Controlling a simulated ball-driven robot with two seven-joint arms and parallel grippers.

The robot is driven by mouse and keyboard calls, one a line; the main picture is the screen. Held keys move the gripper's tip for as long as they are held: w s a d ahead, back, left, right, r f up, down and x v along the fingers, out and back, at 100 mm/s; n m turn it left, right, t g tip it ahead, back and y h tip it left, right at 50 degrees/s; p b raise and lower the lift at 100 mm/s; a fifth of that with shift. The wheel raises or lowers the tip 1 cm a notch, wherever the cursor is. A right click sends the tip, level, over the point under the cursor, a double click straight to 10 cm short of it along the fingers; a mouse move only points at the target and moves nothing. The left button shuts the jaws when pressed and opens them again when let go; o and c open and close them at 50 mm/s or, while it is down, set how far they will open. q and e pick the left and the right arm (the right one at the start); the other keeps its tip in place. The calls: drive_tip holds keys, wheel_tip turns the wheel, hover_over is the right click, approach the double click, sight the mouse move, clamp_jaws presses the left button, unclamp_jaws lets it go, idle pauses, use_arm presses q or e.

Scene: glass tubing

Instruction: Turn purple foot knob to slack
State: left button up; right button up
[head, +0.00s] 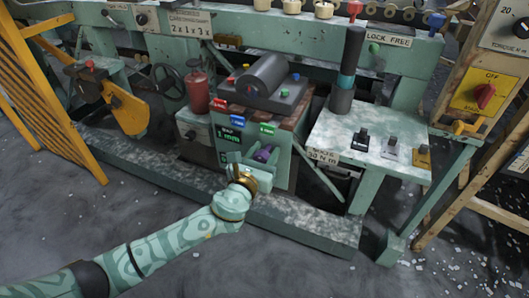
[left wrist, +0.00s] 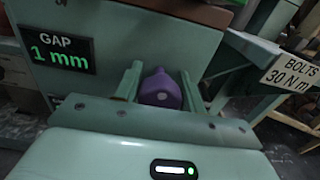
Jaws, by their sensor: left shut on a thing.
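The purple foot knob (head: 263,154) sits low on the front of the green machine block. In the left wrist view the purple knob (left wrist: 160,91) shows between the two fingers. My left gripper (head: 255,163) reaches in from the front and is shut on the knob. Its fingers (left wrist: 160,84) stand on either side of the knob. The knob's base and the exact finger contact are partly hidden. My right gripper is not in either view.
A display (left wrist: 60,50) left of the knob reads "GAP 1 mm". A sign (left wrist: 291,73) at the right reads "BOLTS 30 N m". A side table (head: 350,135) with small switches stands to the right. A stone-like base rail (head: 310,228) runs along the floor.

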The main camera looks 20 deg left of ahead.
use_arm(q)
drive_tip(key=shift+n, duration=0.3)
drive_tip(key=n, duration=0.4)
drive_tip(key=shift+a+n, duration=0.1)
drive_tip(key=shift+n, duration=0.2)
drive_tip(key=n, duration=0.4)
drive_tip(key=shift+f+n, duration=0.15)
drive_tip(key=shift+n, duration=0.15)
drive_tip(key=n, duration=0.3)
drive_tip(key=shift+a+n, duration=0.1)
drive_tip(key=shift+n, duration=0.2)
drive_tip(key=n, duration=0.2)
drive_tip(key=shift+n+p, duration=0.3)
drive_tip(key=shift+n, duration=0.1)
drive_tip(key=n+p, duration=0.1)
drive_tip(key=n, duration=0.4)
drive_tip(key=shift+p, duration=0.35)
drive_tip(key=n, duration=0.2)
drive_tip(key=n+p, duration=0.2)
drive_tip(key=n, duration=0.1)
drive_tip(key=shift+f+n, duration=0.25)
drive_tip(key=shift+n, duration=0.05)
drive_tip(key=shift+f+n, duration=0.15)
drive_tip(key=shift+n, duration=0.35)
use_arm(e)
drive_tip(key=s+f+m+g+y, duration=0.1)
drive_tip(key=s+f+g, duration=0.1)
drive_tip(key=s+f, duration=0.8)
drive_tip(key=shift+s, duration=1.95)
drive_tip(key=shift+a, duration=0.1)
